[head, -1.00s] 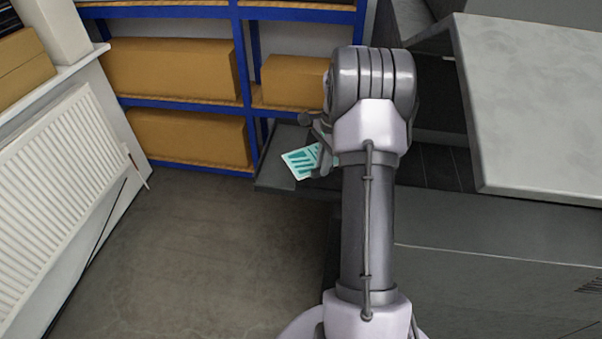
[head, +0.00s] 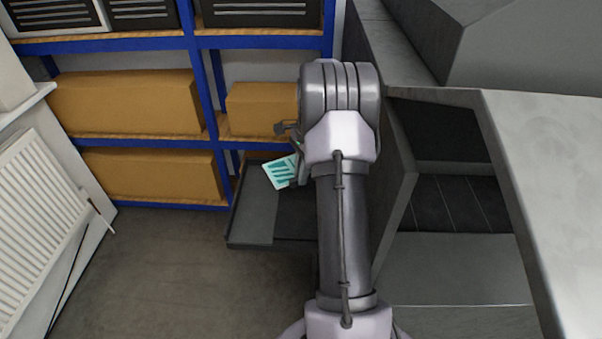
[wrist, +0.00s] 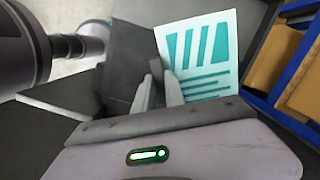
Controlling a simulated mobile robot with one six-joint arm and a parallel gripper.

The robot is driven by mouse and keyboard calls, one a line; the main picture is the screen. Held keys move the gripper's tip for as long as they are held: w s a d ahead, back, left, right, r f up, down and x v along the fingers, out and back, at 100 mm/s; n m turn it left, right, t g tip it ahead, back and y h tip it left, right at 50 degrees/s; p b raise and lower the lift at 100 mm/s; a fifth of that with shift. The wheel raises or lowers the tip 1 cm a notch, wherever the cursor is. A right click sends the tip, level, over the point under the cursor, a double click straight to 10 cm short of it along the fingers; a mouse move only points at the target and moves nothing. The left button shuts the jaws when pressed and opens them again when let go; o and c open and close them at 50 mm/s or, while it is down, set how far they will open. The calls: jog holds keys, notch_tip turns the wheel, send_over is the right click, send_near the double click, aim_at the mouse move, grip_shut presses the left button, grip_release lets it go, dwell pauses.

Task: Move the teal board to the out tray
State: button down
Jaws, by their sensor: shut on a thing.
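The teal board (head: 279,173) is a light card with teal bars. It shows left of my arm in the head view and, larger, in the wrist view (wrist: 203,58). My gripper (wrist: 160,88) is shut on one edge of the board; in the head view the arm hides most of the gripper. A dark grey tray with a low rim (head: 252,212) lies below and around the board in the head view. I cannot tell whether the board touches it or what the tray is labelled.
Blue shelving (head: 207,100) with brown boxes (head: 130,103) stands behind the tray. A white radiator (head: 45,215) is at the left. A grey machine with a dark opening (head: 440,135) and a pale top (head: 550,170) is at the right. The floor at front left is clear.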

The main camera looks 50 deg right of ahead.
notch_tip(320, 180, down, 9)
jog(key=b, duration=0.6)
jog(key=shift+f+b, duration=0.2)
jog(key=shift+b, duration=0.1)
jog(key=shift+f+b, duration=0.4)
jog(key=shift+f, duration=0.15)
jog(key=c, duration=1.3)
grip_release()
